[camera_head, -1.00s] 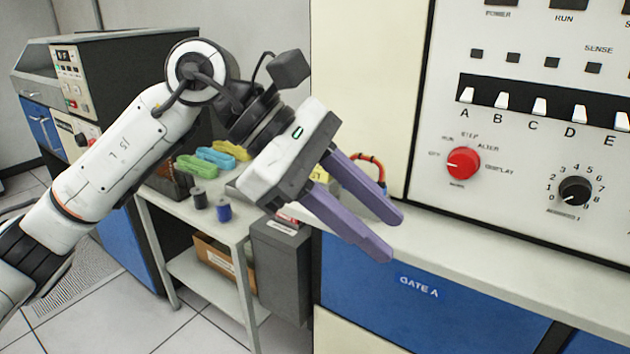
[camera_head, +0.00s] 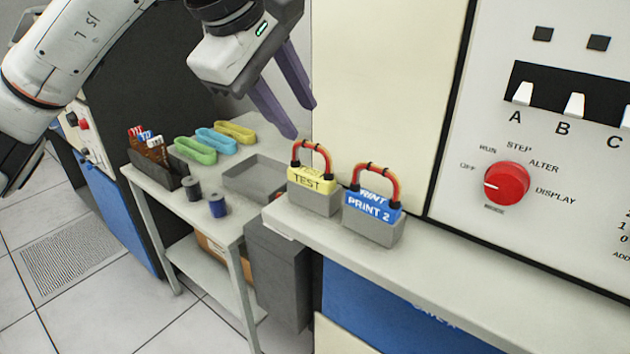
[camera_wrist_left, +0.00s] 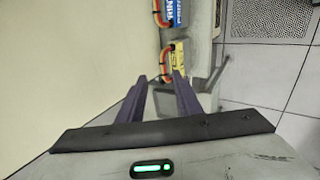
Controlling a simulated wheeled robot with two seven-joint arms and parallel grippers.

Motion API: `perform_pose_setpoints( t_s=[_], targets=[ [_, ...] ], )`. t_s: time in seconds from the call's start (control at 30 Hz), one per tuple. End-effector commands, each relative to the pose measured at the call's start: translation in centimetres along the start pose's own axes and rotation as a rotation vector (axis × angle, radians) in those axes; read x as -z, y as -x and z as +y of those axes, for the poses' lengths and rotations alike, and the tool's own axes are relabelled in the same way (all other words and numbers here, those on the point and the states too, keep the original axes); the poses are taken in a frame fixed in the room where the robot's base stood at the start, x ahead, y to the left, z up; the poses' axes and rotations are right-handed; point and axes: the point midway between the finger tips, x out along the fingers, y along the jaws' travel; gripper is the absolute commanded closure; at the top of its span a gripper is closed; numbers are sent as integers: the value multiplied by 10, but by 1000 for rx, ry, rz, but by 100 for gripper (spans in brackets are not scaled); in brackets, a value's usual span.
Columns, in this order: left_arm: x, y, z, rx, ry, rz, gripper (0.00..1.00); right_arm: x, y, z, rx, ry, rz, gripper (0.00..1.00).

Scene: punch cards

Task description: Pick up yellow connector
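The yellow connector (camera_head: 311,181), labelled TEST, has a red-orange looped handle and sits upright in a grey holder on the ledge in the head view. It also shows in the left wrist view (camera_wrist_left: 177,55), just beyond the fingertips. My left gripper (camera_head: 304,121) is open and empty, with its purple fingers pointing down, above and slightly left of the yellow connector. In the left wrist view the two fingers (camera_wrist_left: 159,78) are apart, with nothing between them. My right gripper is in neither view.
A blue PRINT 2 connector (camera_head: 371,207) stands close to the right of the yellow one. A grey tray (camera_head: 235,180), coloured bands (camera_head: 216,141) and spools (camera_head: 217,206) lie on the side table. A cream panel (camera_head: 385,90) rises right behind the connectors.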

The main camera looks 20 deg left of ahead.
Motion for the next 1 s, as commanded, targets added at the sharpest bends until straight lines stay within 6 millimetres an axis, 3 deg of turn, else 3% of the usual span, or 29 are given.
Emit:
perform_pose_setpoints(
  t_s=[0.5, 0.77, 0.97, 1.0],
  targets=[
    [2, -58, -6, 2, 0, -1, 68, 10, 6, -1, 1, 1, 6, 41],
    [2, -60, -6, -1, -1, -1, 68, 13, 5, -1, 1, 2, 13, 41],
    [2, -60, -6, -1, 0, -1, 100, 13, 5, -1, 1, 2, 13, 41],
    [2, -60, -6, -1, 0, -1, 100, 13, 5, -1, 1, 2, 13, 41]
  ],
)
